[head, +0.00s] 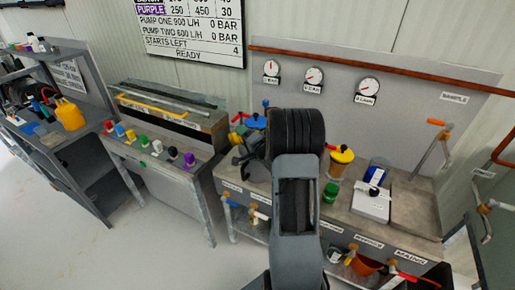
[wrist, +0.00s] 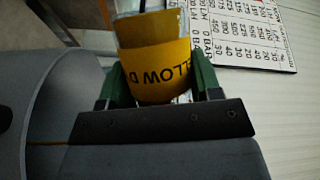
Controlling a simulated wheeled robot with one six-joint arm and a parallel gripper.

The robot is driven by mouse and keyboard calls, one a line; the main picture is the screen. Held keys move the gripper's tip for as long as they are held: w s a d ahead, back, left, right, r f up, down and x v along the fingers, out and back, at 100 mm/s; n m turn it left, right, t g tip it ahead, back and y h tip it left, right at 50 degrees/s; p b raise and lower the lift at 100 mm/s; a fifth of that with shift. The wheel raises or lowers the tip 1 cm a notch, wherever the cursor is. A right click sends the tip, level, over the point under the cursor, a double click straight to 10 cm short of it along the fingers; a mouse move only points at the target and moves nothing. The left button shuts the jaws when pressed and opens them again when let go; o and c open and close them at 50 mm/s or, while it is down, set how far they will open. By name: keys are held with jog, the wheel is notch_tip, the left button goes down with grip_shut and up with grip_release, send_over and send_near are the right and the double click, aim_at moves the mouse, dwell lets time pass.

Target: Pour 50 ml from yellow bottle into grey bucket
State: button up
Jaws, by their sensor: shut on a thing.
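The yellow bottle (wrist: 155,70) shows in the wrist view, with a wide yellow band lettered "YELLOW D" upside down in the picture and a clear part beyond it. My gripper (wrist: 155,82) is shut on it, one green finger on each side of the band. I cannot make out a grey bucket for certain; a large grey curved surface at the left of the wrist view is unclear.
Gauges (head: 313,78) hang behind. A red-brown bucket (head: 366,264) is below the bench. The floor at front left is clear.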

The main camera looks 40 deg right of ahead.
jog(key=shift+a+m+t, duration=0.15)
jog(key=shift+m+t, duration=0.25)
jog(key=shift+m, duration=0.2)
dwell(1.9)
jog(key=shift+f, duration=0.15)
